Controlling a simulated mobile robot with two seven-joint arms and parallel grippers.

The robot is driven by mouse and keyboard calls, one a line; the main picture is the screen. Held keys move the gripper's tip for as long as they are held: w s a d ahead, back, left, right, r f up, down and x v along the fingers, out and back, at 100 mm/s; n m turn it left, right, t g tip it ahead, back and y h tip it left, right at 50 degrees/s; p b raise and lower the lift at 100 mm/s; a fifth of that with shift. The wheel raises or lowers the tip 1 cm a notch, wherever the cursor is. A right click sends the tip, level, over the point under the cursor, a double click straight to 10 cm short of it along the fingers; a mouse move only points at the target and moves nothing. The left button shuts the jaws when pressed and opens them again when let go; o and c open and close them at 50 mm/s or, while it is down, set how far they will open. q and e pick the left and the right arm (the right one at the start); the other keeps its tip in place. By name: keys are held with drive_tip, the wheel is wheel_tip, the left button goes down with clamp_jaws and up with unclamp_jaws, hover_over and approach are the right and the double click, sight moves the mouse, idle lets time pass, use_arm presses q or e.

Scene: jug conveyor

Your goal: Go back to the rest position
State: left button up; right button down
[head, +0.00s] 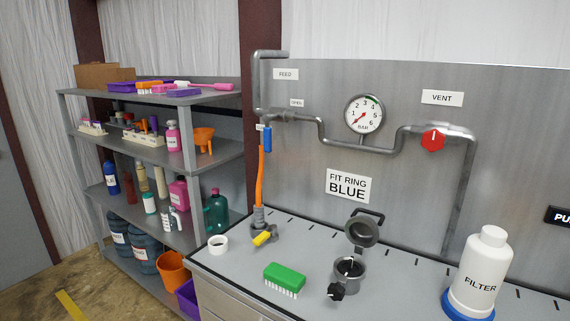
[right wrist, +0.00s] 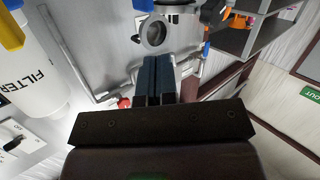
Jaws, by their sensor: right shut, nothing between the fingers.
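My right gripper (right wrist: 156,62) shows in the right wrist view. Its two dark fingers lie together, shut, with nothing between them. It is apart from the bench surface, and a grey round fitting (right wrist: 154,35) appears beyond its fingertips. Neither gripper shows in the head view. My left gripper is in no view. The white filter bottle (head: 480,275) with a blue base stands at the right of the bench, and it also shows at the left of the right wrist view (right wrist: 30,70).
On the bench (head: 395,290) are a grey cup with its lid raised (head: 349,274), a green brush (head: 284,278), a white ring (head: 217,243) and a yellow handle (head: 263,238). Pipes with a gauge (head: 364,113) and red vent knob (head: 433,139) line the back panel. Loaded shelves (head: 205,152) stand left.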

drive_tip(key=s+d+f+g, duration=0.2)
drive_tip(key=s+f, duration=0.5)
drive_tip(key=s, duration=0.3)
drive_tip(key=s+d+f+m+g+h, duration=0.1)
drive_tip(key=s+d+f+g, duration=0.1)
drive_tip(key=s+f, duration=0.5)
drive_tip(key=s, duration=0.3)
drive_tip(key=shift+f+m+h+b, duration=0.2)
drive_tip(key=shift+m+h+b, duration=0.1)
